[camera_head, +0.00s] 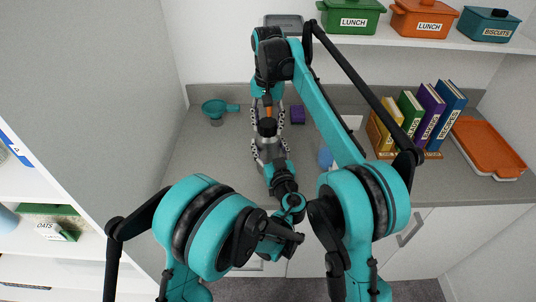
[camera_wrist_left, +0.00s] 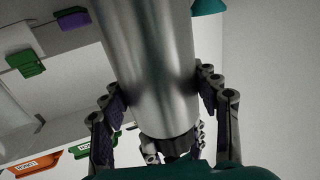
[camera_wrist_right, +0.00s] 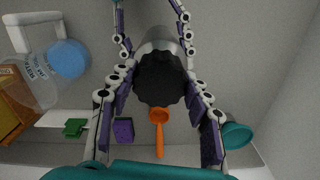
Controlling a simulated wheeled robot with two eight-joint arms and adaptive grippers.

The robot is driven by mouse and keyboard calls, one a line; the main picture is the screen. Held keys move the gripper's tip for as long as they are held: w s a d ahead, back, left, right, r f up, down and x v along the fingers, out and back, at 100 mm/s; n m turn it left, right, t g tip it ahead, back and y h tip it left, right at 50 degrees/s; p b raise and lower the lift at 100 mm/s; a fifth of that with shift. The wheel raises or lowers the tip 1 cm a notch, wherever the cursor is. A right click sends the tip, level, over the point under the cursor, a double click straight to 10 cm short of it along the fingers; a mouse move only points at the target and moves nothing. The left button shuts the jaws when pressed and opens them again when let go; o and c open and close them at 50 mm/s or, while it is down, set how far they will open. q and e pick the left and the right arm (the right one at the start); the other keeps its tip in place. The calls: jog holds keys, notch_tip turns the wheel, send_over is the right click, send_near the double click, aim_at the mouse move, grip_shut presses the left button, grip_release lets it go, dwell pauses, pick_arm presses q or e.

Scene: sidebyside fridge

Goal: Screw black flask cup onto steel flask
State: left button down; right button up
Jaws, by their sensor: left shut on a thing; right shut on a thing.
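The steel flask (camera_head: 268,147) stands over the counter with the black flask cup (camera_head: 267,127) at its upper end. My left gripper (camera_head: 269,154) is shut around the flask body, which fills the middle of the left wrist view (camera_wrist_left: 150,65). My right gripper (camera_head: 267,117) is shut around the cup. In the right wrist view the ridged black cup (camera_wrist_right: 160,78) sits between my right fingers, with the steel flask (camera_wrist_right: 160,40) directly behind it. Cup and flask look in line and touching. The threads and the seam are hidden.
A teal pan-like object (camera_head: 214,108) lies left on the counter and a purple block (camera_head: 298,114) behind right. An orange utensil (camera_wrist_right: 159,135) shows near the cup. A blue round object (camera_head: 325,157) and several books (camera_head: 428,112) are right, beside an orange tray (camera_head: 487,147).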

jog(key=m, duration=0.6)
jog(key=o, duration=1.3)
jog(key=shift+r, duration=2.25)
jog(key=shift+c, duration=0.4)
